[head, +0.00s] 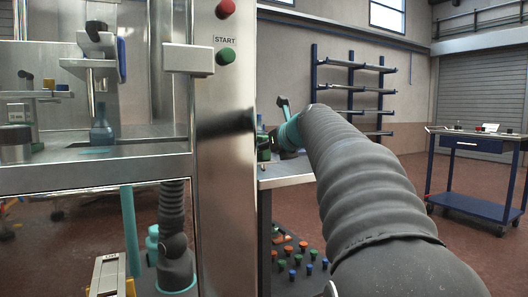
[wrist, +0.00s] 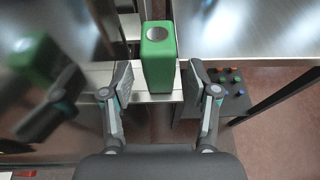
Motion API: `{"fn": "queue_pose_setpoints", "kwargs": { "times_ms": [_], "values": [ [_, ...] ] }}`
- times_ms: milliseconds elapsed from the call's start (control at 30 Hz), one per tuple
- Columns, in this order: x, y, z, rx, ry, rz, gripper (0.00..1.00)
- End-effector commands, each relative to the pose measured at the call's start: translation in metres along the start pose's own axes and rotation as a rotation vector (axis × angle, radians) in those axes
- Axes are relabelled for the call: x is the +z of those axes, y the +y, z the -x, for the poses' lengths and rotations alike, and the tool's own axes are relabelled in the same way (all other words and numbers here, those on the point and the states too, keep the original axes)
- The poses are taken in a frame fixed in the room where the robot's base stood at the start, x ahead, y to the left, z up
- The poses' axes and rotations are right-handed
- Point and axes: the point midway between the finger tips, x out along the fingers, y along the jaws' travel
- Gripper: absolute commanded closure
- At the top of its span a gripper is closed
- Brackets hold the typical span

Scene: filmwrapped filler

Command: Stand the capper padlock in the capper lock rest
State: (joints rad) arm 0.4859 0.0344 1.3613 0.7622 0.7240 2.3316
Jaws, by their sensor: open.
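A green block with a round silver disc on its upper face (wrist: 158,66), which looks like the capper padlock, stands between my gripper's fingertips (wrist: 160,76) in the wrist view. My gripper is open, with a finger on each side of the block and visible gaps on both sides. No shackle shows. In the head view my gripper (head: 281,128) is beyond my grey arm, beside the machine's steel column, and a small green patch (head: 264,154) shows there, partly hidden. I cannot pick out the capper lock rest for certain.
The steel column (head: 225,170) stands close left of my gripper; its surface mirrors the block and fingers in the wrist view. A steel table (head: 285,175) lies by the gripper, with a panel of coloured knobs (head: 297,262) below. A blue trolley (head: 472,172) stands far right.

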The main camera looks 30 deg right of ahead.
Motion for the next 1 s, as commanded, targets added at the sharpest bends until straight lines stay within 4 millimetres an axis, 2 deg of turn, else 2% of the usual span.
{"fn": "queue_pose_setpoints", "kwargs": {
  "times_ms": [100, 300, 500, 833, 1000],
  "values": [
    [0.001, -0.001, 0.026, -0.003, -0.003, 0.0, 0.4],
    [0.0, 0.0, 0.064, -0.002, -0.002, 0.0, 0.4],
    [0.0, 0.0, 0.087, -0.001, 0.0, 0.001, 0.4],
    [0.0, 0.0, 0.093, 0.001, 0.001, 0.02, 0.4],
    [-0.001, 0.0, 0.093, 0.0, 0.005, 0.21, 0.4]
  ]
}}
